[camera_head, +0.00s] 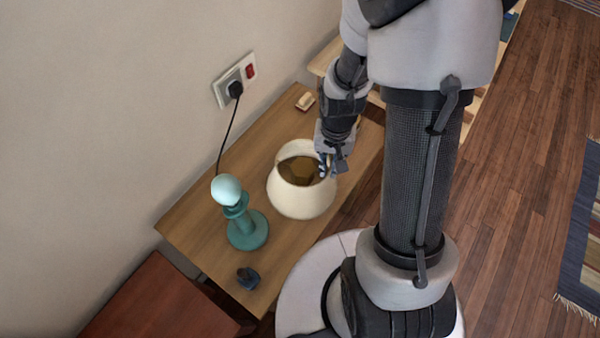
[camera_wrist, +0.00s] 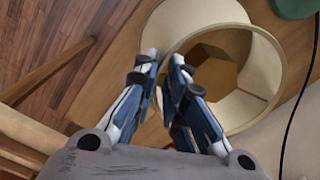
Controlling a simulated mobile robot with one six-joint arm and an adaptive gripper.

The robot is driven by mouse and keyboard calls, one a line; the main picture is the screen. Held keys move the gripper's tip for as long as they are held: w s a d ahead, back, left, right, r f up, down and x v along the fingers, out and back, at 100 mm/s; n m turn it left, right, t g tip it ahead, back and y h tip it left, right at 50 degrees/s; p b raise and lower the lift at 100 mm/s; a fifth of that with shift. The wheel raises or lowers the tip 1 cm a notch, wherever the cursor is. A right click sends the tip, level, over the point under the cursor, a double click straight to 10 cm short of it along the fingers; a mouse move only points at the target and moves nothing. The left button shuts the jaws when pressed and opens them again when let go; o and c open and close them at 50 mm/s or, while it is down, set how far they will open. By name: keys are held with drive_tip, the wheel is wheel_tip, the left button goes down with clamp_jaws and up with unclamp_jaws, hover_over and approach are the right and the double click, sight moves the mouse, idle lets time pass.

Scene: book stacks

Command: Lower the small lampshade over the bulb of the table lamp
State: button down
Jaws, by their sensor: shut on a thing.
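The small lampshade (camera_head: 301,199) is cream and rounded, with an open top, in the head view. It appears over the wooden table, right of the lamp; I cannot tell whether it touches the tabletop. My gripper (camera_head: 328,168) is shut on its right rim. In the wrist view my gripper (camera_wrist: 165,68) has its two fingers on the wall of the lampshade (camera_wrist: 262,52), with brown showing through its opening. The teal table lamp (camera_head: 247,230) stands upright with a pale bulb (camera_head: 227,188) bare on top. The lamp's base shows at the wrist view's upper right corner (camera_wrist: 292,8).
The table (camera_head: 187,228) is narrow and stands along the wall. A small dark object (camera_head: 248,278) lies at its near end, and a small tan item (camera_head: 305,101) at its far end. A black cord (camera_head: 229,130) runs from the wall socket (camera_head: 235,80) down behind the lamp.

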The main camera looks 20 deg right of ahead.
drive_tip(key=shift+r+p, duration=3.65)
drive_tip(key=shift+r, duration=0.85)
